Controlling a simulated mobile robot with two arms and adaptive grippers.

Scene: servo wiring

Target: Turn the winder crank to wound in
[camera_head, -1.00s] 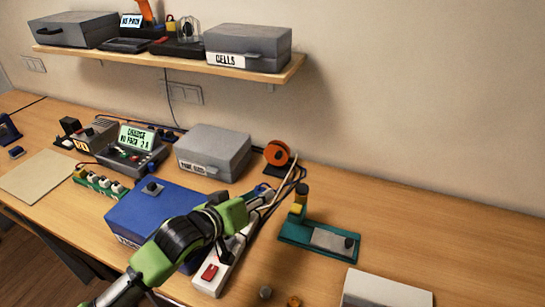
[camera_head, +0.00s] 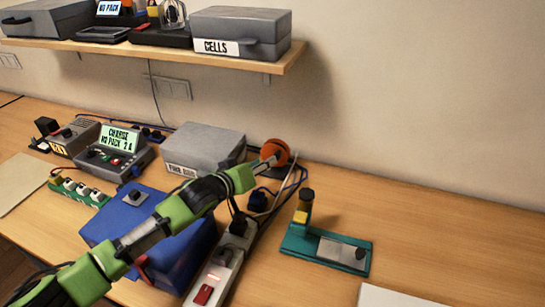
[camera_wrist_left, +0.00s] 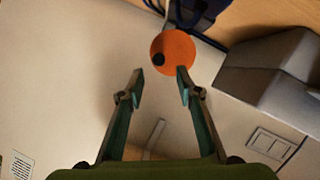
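The winder is an orange disc (camera_head: 276,150) standing at the back of the bench against the wall. It also shows in the left wrist view (camera_wrist_left: 178,49), with a small black crank knob (camera_wrist_left: 158,59) on its face. My left gripper (camera_head: 267,162) is right at the winder in the head view and partly overlaps it. In the left wrist view its two fingers (camera_wrist_left: 160,72) are apart and empty, with the orange disc just beyond the tips and the knob between their lines. I cannot tell whether a finger touches the disc. My right gripper is in neither view.
A grey case (camera_head: 205,145) stands left of the winder. A blue box (camera_head: 165,240) lies under my left arm. A white power strip (camera_head: 225,265) with cables and a teal stand (camera_head: 325,248) are in front. The bench at right is largely clear. A shelf (camera_head: 170,55) hangs above.

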